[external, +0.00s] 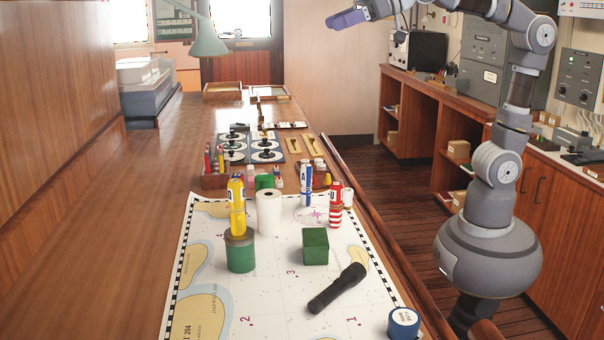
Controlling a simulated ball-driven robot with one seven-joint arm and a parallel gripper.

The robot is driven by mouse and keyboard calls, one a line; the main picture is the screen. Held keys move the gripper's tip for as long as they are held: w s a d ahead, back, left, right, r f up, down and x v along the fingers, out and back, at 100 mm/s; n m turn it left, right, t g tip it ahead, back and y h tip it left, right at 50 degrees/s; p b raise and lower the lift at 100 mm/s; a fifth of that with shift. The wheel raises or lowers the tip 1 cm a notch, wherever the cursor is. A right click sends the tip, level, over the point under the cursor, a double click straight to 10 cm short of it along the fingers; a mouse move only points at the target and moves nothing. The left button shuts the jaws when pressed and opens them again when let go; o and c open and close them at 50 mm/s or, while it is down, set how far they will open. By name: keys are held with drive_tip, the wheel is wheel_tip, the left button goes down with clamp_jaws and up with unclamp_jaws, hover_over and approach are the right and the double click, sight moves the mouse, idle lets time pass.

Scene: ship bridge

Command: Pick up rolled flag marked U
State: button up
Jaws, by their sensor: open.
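Three rolled flags stand upright on the desk. A red-and-white rolled flag (335,197) stands on the chart's right side; its mark is too small to read for sure. A blue-and-white rolled flag (306,186) stands just left of it. A yellow rolled flag (237,205) stands on top of a green cylinder (240,256). I cannot tell surely which one bears the U. My gripper (340,19), with bluish fingers, is at the top of the external view, high above and apart from the flags. It is open and holds nothing.
A paper chart (262,315) covers the desk's near part. On it are a white roll (269,213), a green cube (315,246), a black flashlight (337,289) and a blue tape roll (404,323). A green lamp (208,38) overhangs the far desk. The left desk top is clear.

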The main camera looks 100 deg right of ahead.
drive_tip(key=w+d+f+g+p, duration=0.1)
drive_tip(key=w+f+g, duration=0.15)
drive_tip(key=f, duration=0.85)
drive_tip(key=g+p, duration=0.3)
drive_tip(key=g, duration=0.1)
hover_over(334, 193)
drive_tip(key=w, duration=0.2)
wheel_tip(334, 193, down, 17)
drive_tip(key=s+f, duration=0.2)
drive_tip(key=f, duration=0.1)
drive_tip(key=s+f+g, duration=0.1)
drive_tip(key=f, duration=0.3)
drive_tip(key=s+d+f+g, duration=0.1)
drive_tip(key=s+f, duration=0.1)
drive_tip(key=f, duration=0.1)
drive_tip(key=shift+s+f+m+g, duration=0.25)
drive_tip(key=shift+s+f+m, duration=0.05)
drive_tip(key=shift+s+m, duration=0.1)
drive_tip(key=x, duration=0.2)
drive_tip(key=b+x, duration=0.1)
drive_tip(key=x, duration=0.2)
drive_tip(key=b+x, duration=0.1)
drive_tip(key=x, duration=0.1)
drive_tip(key=shift+w+d+f, duration=0.15)
drive_tip(key=shift+w+d, duration=0.1)
drive_tip(key=shift+w, duration=0.15)
drive_tip(key=c, duration=1.1)
drive_tip(key=shift+r, duration=0.25)
